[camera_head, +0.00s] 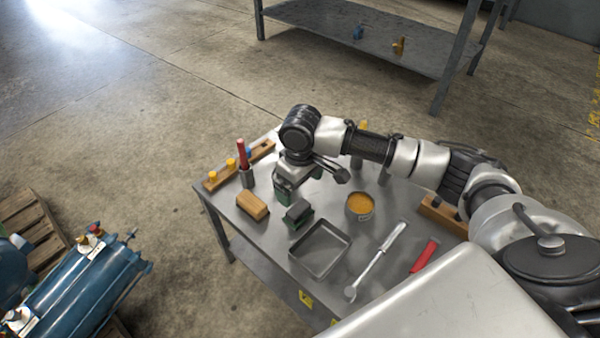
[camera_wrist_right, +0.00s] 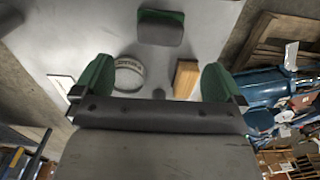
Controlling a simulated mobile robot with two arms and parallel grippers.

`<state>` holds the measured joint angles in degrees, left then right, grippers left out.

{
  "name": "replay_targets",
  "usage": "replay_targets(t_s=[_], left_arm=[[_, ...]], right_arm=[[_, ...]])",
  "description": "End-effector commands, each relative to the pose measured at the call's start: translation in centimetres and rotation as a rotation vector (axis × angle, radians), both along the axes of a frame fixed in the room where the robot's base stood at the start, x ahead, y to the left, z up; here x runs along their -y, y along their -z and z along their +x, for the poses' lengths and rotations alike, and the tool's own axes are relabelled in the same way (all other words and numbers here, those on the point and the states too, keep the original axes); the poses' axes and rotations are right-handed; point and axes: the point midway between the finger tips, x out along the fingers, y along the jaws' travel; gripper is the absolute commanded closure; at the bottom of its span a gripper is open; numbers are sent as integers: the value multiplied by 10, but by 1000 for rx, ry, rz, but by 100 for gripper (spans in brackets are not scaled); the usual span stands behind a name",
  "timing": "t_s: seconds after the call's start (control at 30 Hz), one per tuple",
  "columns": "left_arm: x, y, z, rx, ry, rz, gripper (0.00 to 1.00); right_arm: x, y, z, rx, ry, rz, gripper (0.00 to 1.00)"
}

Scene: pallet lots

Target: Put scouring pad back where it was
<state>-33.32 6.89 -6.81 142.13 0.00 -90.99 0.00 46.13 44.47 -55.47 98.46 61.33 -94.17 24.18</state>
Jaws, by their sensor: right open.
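The scouring pad (camera_head: 298,213), a dark grey block with a green layer, lies on the metal table just in front of my right gripper. It also shows at the top of the right wrist view (camera_wrist_right: 160,30), beyond the fingers and apart from them. My right gripper (camera_head: 285,194) points down over the table, with green fingertips. In the right wrist view the gripper (camera_wrist_right: 158,85) has its fingers wide apart with nothing held between them. My left gripper is not in view.
A wooden block (camera_head: 252,205) lies left of the pad, and an empty metal tray (camera_head: 320,249) in front. A round tin (camera_head: 359,205), a wrench (camera_head: 376,261) and a red-handled tool (camera_head: 424,256) lie to the right. A holder with a red stick (camera_head: 245,165) stands behind the block.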

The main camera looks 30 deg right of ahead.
Motion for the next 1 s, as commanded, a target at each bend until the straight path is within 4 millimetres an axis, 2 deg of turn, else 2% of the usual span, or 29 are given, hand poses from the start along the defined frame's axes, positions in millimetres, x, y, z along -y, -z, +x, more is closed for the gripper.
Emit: replay_targets(t_s=[0.03,0.13,0.27,0.37,0.5,0.67,0.77,0.83,1.0], left_arm=[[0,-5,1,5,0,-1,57],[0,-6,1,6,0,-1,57],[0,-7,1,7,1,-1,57],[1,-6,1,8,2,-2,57],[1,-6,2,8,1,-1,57],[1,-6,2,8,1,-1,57],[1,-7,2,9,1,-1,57],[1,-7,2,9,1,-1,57],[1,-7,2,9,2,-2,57]], right_arm=[[0,-9,0,1,0,0,0],[0,-15,0,1,-1,1,0],[-14,-7,-9,5,-37,17,0],[-41,10,-27,28,-102,56,0],[-84,32,-65,94,-185,139,0],[-112,43,-107,186,-191,220,0],[-115,46,-132,237,-147,244,0],[-110,47,-150,267,-100,242,0],[-80,48,-194,310,39,174,0]])
